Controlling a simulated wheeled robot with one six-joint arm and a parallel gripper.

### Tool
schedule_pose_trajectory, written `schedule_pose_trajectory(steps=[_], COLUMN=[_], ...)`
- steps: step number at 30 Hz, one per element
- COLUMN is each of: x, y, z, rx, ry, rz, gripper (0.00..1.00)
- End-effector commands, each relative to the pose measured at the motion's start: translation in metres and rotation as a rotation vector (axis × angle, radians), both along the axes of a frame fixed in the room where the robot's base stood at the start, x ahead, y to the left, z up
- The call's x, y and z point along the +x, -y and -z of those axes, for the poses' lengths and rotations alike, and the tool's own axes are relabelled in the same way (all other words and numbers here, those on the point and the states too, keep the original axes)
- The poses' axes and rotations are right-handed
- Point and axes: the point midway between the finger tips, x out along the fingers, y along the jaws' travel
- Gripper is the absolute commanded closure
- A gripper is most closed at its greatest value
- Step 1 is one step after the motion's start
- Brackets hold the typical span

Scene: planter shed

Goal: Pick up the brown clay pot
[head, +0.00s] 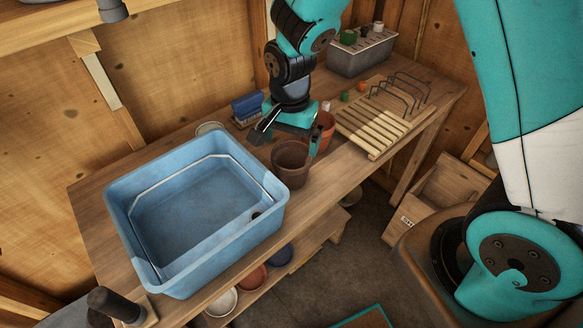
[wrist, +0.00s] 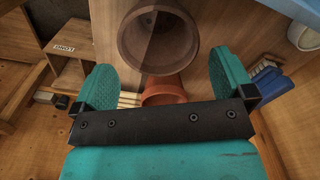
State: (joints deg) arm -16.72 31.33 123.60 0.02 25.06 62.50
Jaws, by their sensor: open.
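The brown clay pot (head: 291,166) stands upright on the wooden bench, just right of the blue tub. In the wrist view the brown pot (wrist: 158,40) shows its open mouth, ahead of and between my fingertips. My gripper (head: 287,139) is open and empty, behind the brown pot, with one finger close to its right rim. I cannot tell whether that finger touches it. In the wrist view my gripper (wrist: 164,80) has its two teal fingers wide apart. An orange pot (head: 326,128) stands behind the brown one; it also shows between the fingers in the wrist view (wrist: 164,95).
A large blue tub (head: 133,262) fills the bench's left part. A slatted rack (head: 373,131) lies to the right, with a grey planter (head: 361,54) behind it. A blue brush (head: 248,106) lies at the back. Bowls (head: 252,277) sit on the shelf below.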

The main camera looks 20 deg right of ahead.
Motion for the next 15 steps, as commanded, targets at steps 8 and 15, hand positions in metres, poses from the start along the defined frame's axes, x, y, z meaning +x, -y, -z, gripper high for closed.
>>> schedule_pose_trajectory(steps=[8,15], x=[-0.001,0.0], y=[0.004,0.004], z=[0.035,0.053], rx=[-0.001,0.001], ry=[-0.006,0.001], rz=[0.001,0.0], gripper=[0.0,0.0])
